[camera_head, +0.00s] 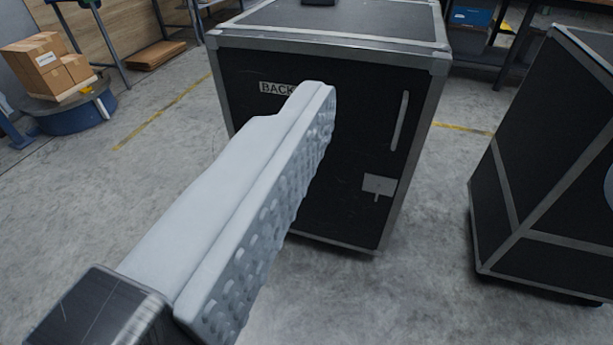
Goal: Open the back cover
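A black case (315,150) with grey metal edges stands on the floor in the upper middle. Its front panel has a label reading "BACK", partly covered by my gripper. A light vertical handle (400,121) is on the panel's right side. A small light latch plate (379,186) sits below it. The panel looks closed. My gripper (318,105) shows one large grey finger reaching from the lower left, its bumpy pad bare and facing right. The tip overlaps the panel in the picture, left of the handle; its distance from the panel is unclear. The other finger is not visible.
Another black case (545,160) stands close at the right, with a floor gap between. Cardboard boxes (48,66) sit on a blue round base (71,113) at the far left. Shelving is behind. The grey floor (90,205) at left is clear.

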